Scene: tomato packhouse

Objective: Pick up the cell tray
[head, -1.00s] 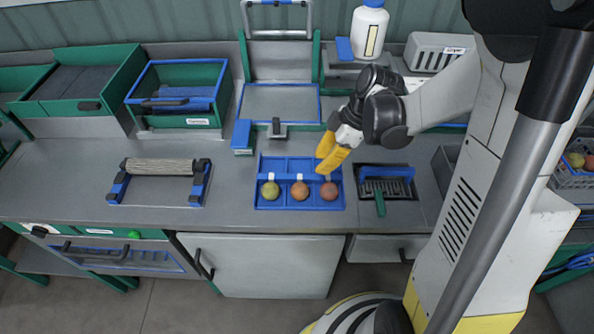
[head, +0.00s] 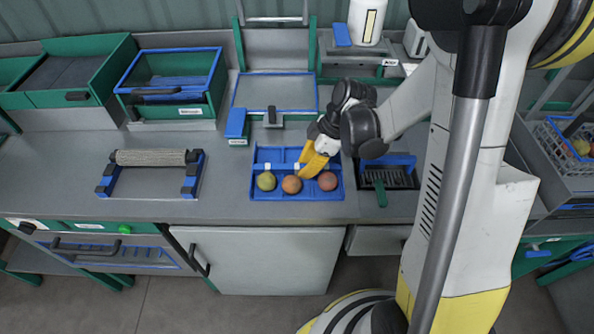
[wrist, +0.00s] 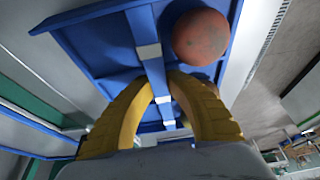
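The cell tray (head: 262,154) is a blue tray with dividers and white tags, flat on the grey worktop. Its front cells hold a yellow-green tomato (head: 266,181), an orange one (head: 291,184) and a redder one (head: 327,181). My gripper (head: 303,172), with yellow fingers, reaches down over the tray's middle from the right. In the wrist view the fingers (wrist: 162,80) stand apart, one on either side of a blue divider strip (wrist: 141,25) with white tags. I cannot tell whether they touch it. The reddish tomato (wrist: 200,37) lies beside the right finger.
A roller in a blue-ended stand (head: 150,158) is at left. A green bin (head: 170,107) stands behind. A dark slotted holder with a green-handled tool (head: 381,193) sits right of the tray. A scale-like platform (head: 275,92) is behind. Bare worktop lies left of the tray.

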